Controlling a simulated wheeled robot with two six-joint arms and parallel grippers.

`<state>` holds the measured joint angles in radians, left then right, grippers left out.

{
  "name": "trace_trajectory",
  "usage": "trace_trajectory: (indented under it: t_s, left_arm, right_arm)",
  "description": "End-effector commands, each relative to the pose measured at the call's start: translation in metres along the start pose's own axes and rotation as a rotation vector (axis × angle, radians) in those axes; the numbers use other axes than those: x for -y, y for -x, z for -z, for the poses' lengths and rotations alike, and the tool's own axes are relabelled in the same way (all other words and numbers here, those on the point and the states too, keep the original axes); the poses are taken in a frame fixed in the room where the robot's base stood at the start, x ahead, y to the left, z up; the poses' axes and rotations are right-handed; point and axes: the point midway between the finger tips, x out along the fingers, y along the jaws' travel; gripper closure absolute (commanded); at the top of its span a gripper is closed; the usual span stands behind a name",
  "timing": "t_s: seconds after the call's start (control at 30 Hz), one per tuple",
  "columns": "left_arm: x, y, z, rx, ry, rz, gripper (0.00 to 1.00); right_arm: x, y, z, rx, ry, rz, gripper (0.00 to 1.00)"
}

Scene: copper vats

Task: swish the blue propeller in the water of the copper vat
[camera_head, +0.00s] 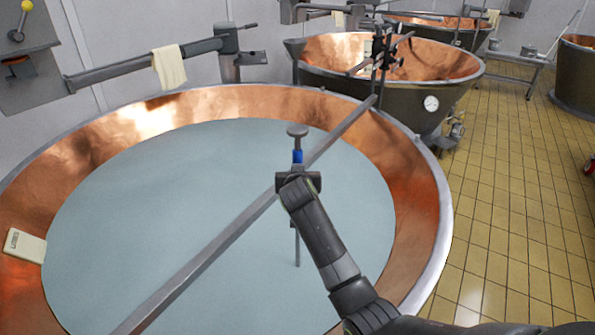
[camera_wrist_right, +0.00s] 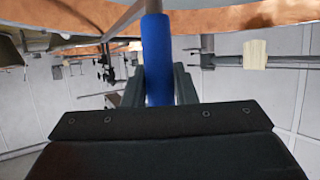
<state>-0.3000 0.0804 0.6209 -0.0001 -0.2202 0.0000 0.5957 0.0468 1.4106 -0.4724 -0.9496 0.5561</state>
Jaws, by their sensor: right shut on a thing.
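The large copper vat (camera_head: 412,190) fills the left and middle of the head view, with pale blue-grey water (camera_head: 150,210) in it. My right gripper (camera_head: 298,178) is over the water and shut on the blue propeller (camera_head: 297,156). The propeller is upright, with a grey knob on top and a thin shaft running down below the gripper. Its lower end shows against the water; I cannot tell whether it is under the surface. In the right wrist view the blue grip (camera_wrist_right: 157,55) stands between the fingers (camera_wrist_right: 158,88). My left gripper is not in view.
A long grey bar (camera_head: 215,250) crosses the vat diagonally, close to the propeller. A pale block (camera_head: 24,246) sits on the vat's left wall. A grey beam (camera_head: 130,68) with a cloth (camera_head: 168,67) is behind.

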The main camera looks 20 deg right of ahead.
Motion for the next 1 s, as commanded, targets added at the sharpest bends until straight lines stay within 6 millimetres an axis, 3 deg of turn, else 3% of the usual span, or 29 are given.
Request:
trace_trajectory:
  t_s: [0.53, 1.0]
  left_arm:
    - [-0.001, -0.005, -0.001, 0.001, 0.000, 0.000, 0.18]
    - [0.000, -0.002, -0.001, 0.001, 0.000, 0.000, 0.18]
  right_arm:
    - [-0.001, -0.004, -0.005, -0.005, 0.000, 0.001, 1.00]
    - [-0.044, -0.036, 0.009, -0.006, 0.001, 0.000, 1.00]
